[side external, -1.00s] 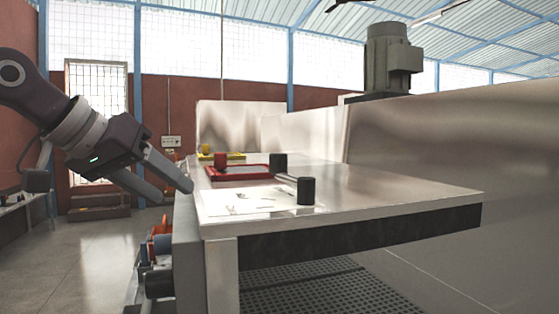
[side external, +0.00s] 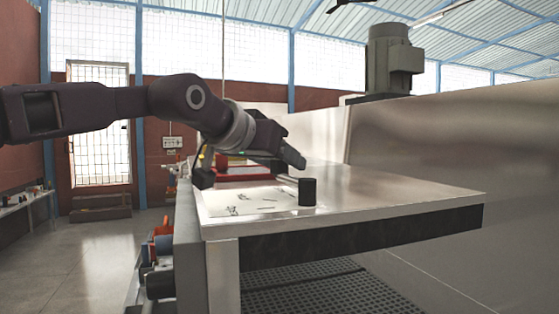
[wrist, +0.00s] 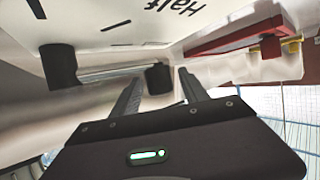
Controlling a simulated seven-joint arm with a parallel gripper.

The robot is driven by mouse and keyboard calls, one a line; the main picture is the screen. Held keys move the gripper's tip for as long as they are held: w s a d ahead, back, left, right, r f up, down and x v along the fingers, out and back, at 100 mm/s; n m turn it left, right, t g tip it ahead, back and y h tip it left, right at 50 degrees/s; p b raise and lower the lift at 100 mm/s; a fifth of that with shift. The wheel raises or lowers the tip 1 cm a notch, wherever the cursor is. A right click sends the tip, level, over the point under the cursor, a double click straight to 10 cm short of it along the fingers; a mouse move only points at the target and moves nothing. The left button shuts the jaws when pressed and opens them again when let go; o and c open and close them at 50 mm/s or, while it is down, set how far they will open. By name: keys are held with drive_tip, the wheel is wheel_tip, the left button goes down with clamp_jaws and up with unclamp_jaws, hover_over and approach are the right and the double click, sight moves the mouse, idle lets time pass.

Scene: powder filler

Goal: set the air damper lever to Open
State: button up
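The air damper lever shows in the wrist view as a pale metal bar (wrist: 110,73) with a black cylinder (wrist: 58,65) at the left and a black knob (wrist: 158,78) at its other end. In the side view one black cylinder (side external: 307,191) stands on the panel; the other end is hidden behind my gripper (side external: 296,160). My gripper (wrist: 160,76) is open, its fingertips on either side of the black knob; contact cannot be told. The white label plate (side external: 240,203) has dark markings, and the word "Half" (wrist: 172,8) is readable in the wrist view.
A red-edged plate (side external: 238,173) lies behind the white plate; it also shows in the wrist view (wrist: 235,40) with a red knob (wrist: 271,48). A tall metal wall (side external: 430,145) bounds the right. The metal table (side external: 385,193) is bare right of the lever.

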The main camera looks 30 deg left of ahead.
clamp_jaws()
idle(1.3)
